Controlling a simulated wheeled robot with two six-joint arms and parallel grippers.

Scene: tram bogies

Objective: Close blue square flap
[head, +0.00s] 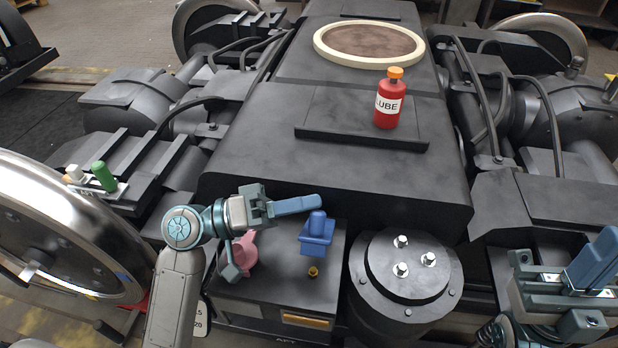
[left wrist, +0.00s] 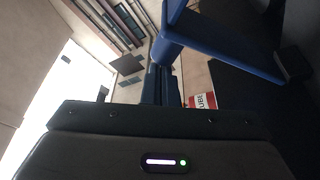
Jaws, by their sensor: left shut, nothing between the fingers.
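The blue square flap (head: 316,242) is on the dark box in front of the bogie, in the lower middle of the head view. A short rounded blue knob stands up from it. In the left wrist view a blue plate with an upright part (left wrist: 225,48), which looks like the flap, fills the upper right. My left gripper (head: 316,202) is shut and empty, its blue fingers just above and behind the knob. I cannot tell whether they touch it. My right gripper (head: 600,262) is at the right edge of the head view, away from the flap; its finger gap is unclear.
A pink part (head: 243,255) sits left of the flap, partly behind my left wrist. A round bolted cover (head: 405,285) stands to the right. A red lube bottle (head: 388,104) stands farther back on the bogie.

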